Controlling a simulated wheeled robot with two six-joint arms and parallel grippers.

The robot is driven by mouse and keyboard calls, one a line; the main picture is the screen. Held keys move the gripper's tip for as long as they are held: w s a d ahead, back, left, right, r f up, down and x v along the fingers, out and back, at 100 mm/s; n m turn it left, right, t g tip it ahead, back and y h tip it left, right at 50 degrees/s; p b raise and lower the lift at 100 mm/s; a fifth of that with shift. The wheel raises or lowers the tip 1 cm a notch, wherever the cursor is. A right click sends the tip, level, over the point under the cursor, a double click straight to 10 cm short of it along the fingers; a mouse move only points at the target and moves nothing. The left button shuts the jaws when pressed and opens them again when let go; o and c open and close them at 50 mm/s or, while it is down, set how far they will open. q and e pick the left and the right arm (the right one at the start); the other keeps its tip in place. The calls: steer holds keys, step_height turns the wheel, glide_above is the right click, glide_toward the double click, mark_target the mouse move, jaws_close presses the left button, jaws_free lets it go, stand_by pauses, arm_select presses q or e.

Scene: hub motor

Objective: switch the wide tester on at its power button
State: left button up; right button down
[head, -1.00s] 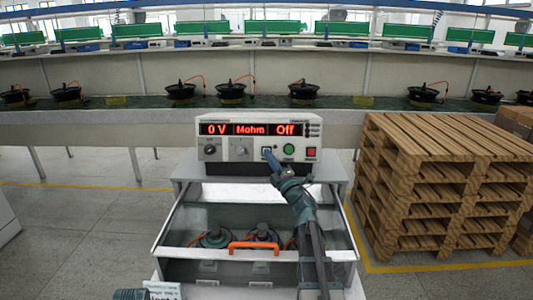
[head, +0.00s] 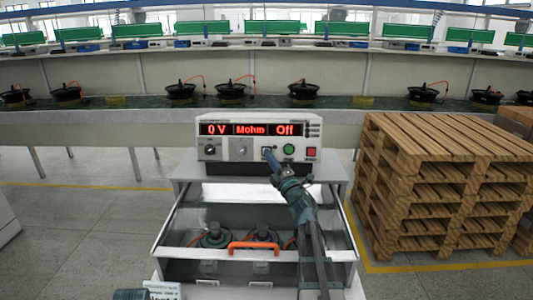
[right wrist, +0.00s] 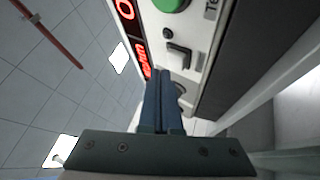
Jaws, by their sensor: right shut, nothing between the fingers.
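The wide tester (head: 222,154) stands on top of the cabinet, its red display lit with "0 V", "Mohm" and "Off". A small square switch sits on its front panel, left of the round green button (head: 289,149) and the red one (head: 311,152). My right gripper (head: 269,154) is shut and empty, its tips at this switch. In the right wrist view the shut blue fingers (right wrist: 160,75) point at the panel close to the dark switch (right wrist: 179,57); I cannot tell whether they touch it.
Below the tester, a glass-fronted drawer (head: 190,237) with an orange handle (head: 254,246) holds hub motors. Stacked wooden pallets (head: 440,190) stand at the right. A long bench with several motors runs behind.

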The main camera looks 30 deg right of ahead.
steer(key=shift+w+d+f, duration=0.1)
steer(key=shift+w+d, duration=0.1)
steer(key=shift+w, duration=0.15)
steer(key=shift+w+d+f, duration=0.1)
steer(key=shift+w+d, duration=0.15)
steer(key=shift+w, duration=0.1)
stand_by(1.0)
stand_by(0.3)
steer(key=shift+s+a+r, duration=0.2)
steer(key=shift+s+a, duration=0.25)
steer(key=shift+s, duration=0.25)
steer(key=shift+s, duration=0.1)
steer(key=shift+s+a+r+p, duration=0.2)
steer(key=shift+s+a, duration=0.25)
steer(key=shift+s, duration=0.2)
steer(key=shift+s+a+r+p, duration=0.2)
steer(key=shift+s+a, duration=0.2)
steer(key=shift+s, duration=0.3)
steer(key=shift+s+a+r+p, duration=0.2)
steer(key=shift+s+a, duration=0.25)
steer(key=shift+s, duration=0.2)
steer(key=shift+s, duration=0.1)
